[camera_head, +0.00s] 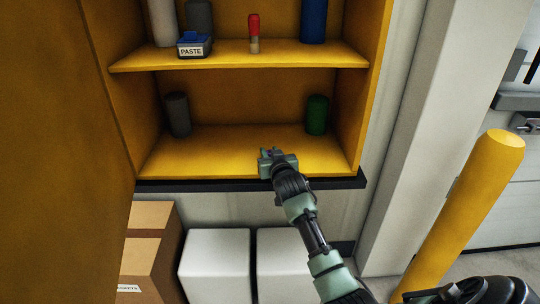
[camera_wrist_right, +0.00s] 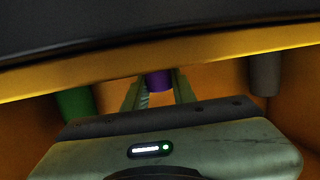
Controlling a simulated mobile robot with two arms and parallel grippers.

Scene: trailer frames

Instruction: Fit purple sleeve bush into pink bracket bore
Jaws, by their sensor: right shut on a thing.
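My right gripper (camera_head: 269,153) reaches into the lower compartment of the yellow cabinet, over the front part of its bottom shelf. In the right wrist view the two fingers (camera_wrist_right: 159,88) are shut on the purple sleeve bush (camera_wrist_right: 158,80). Only part of the bush shows between the fingertips there; in the head view it is mostly hidden by the gripper. I cannot tell whether the bush touches the shelf. I do not see the pink bracket in either view. My left gripper is not in view.
On the bottom shelf (camera_head: 213,150) stand a grey cylinder (camera_head: 178,114) at left and a green cylinder (camera_head: 317,115) at right. The upper shelf (camera_head: 225,59) holds a PASTE box (camera_head: 194,45), a red-topped tube (camera_head: 254,32) and a blue cylinder (camera_head: 313,20). A yellow post (camera_head: 470,205) stands right.

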